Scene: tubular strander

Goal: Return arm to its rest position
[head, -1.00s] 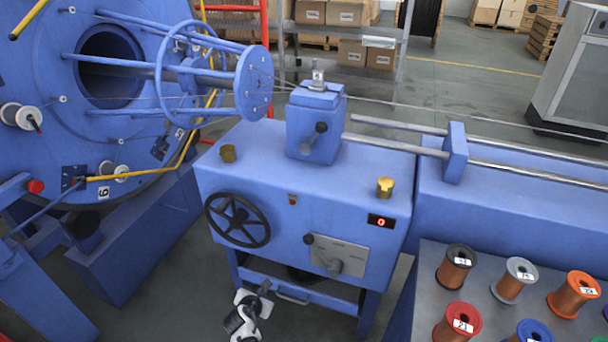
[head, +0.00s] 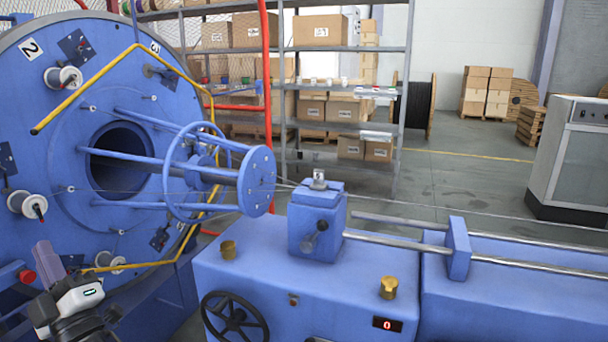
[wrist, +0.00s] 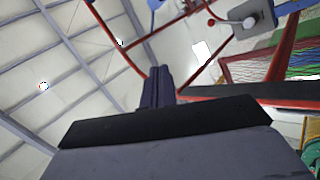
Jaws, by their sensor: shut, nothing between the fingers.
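My gripper (head: 42,248) is at the lower left of the head view, raised in front of the big blue strander disc (head: 60,165). Its fingers point up. In the wrist view, the two dark fingers (wrist: 157,74) stand pressed together with nothing between them. The wrist camera looks up at the ceiling, so my gripper touches nothing that I can see there. The rest of my arm below the hand is mostly cut off by the bottom edge of the head view.
The blue machine housing (head: 250,270) with its black handwheel (head: 235,318) stands right of my gripper. A yellow bent bar (head: 90,92) crosses the disc. A red frame (wrist: 112,60) shows in the wrist view. Shelves with boxes (head: 320,28) stand behind; open floor (head: 470,170) lies at the back right.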

